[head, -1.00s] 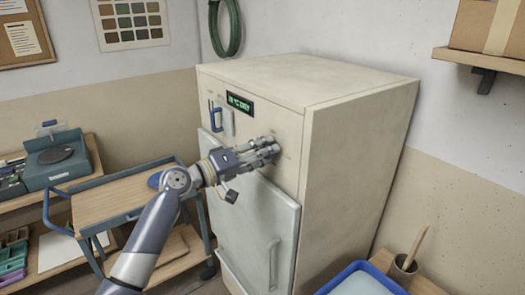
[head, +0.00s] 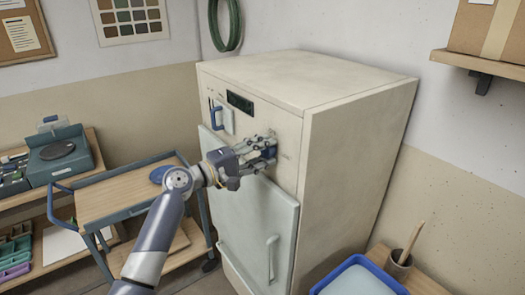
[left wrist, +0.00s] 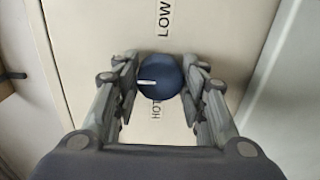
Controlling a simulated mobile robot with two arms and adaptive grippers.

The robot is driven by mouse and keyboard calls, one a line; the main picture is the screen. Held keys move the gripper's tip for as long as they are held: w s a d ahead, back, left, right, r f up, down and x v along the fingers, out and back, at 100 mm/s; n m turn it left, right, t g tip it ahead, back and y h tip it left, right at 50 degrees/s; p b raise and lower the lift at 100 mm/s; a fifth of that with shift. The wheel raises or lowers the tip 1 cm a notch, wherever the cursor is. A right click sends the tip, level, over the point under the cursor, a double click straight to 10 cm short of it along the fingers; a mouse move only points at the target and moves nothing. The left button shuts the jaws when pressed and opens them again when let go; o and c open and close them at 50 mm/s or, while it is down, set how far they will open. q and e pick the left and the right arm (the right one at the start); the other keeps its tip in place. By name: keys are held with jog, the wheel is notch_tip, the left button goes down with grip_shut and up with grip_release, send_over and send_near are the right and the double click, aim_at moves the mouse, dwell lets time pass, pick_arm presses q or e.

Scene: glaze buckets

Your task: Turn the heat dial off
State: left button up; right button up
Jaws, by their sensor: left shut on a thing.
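The heat dial is a round blue knob (left wrist: 165,76) with a white pointer mark, on the front of a cream kiln-like cabinet (head: 360,140). In the left wrist view its pointer lies toward the left, with "LOW" printed above the knob and "HOT" below, partly covered. My left gripper (head: 262,150) is at the upper front panel, its fingers on both sides of the knob and shut on it. In the head view the fingers partly hide the knob. My right gripper is not in view.
A dark display (head: 240,102) and a blue-handled switch (head: 227,120) sit left of the gripper. The pale door (head: 262,215) is below it. A wooden-topped cart (head: 125,195) stands left, and a blue tub (head: 358,278) stands at front right.

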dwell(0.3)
pick_arm(q)
jog(key=o, duration=1.1)
jog(key=shift+c, duration=0.2)
jog(key=v, duration=1.2)
jog(key=shift+f, duration=0.1)
